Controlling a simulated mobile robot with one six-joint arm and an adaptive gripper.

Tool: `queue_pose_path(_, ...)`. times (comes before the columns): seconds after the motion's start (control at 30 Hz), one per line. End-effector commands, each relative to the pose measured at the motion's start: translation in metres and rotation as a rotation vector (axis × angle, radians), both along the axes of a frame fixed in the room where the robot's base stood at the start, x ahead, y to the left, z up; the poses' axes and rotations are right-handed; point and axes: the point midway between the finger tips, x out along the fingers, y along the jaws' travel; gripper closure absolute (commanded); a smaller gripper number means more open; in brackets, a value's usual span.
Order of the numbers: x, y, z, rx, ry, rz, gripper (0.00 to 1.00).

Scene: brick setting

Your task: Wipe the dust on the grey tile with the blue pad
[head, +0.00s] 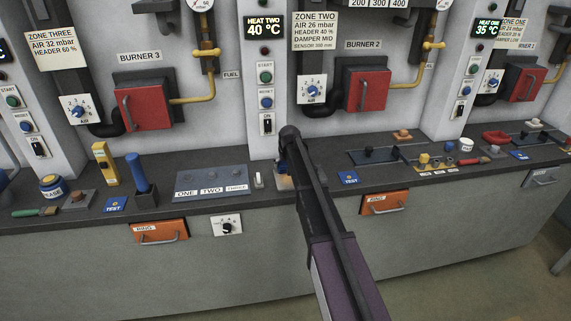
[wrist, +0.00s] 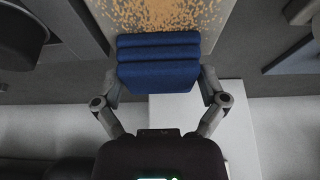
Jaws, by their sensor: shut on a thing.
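The blue pad (wrist: 158,62) is held between the two fingers of my gripper (wrist: 158,80) in the wrist view. The grey tile (wrist: 209,42) lies beyond and partly under the pad, looking pale beige. Orange-tan dust (wrist: 165,14) covers much of its visible face, in dense specks up to the pad's far edge. I cannot tell whether the pad touches the tile.
The dark bench top (head: 325,183) is narrow, with its front edge close by. A ONE-TWO-THREE panel (head: 211,183) and a small white switch (head: 259,180) stand left of my arm. A blue TEST tag (head: 348,178) lies right. Red burner boxes (head: 367,88) and yellow pipes jut from the wall.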

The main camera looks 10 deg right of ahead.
Motion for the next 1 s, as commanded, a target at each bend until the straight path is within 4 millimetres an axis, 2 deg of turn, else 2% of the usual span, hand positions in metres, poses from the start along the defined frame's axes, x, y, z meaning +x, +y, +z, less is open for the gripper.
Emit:
queue_pose_path(0.03,-0.007,0.0,-0.001,0.0,0.006,0.0,0.46)
queue_pose_path(0.43,-0.031,0.0,0.001,0.0,0.006,0.0,0.46)
queue_pose_path(1.0,-0.035,0.0,0.001,0.0,0.003,0.0,0.46)
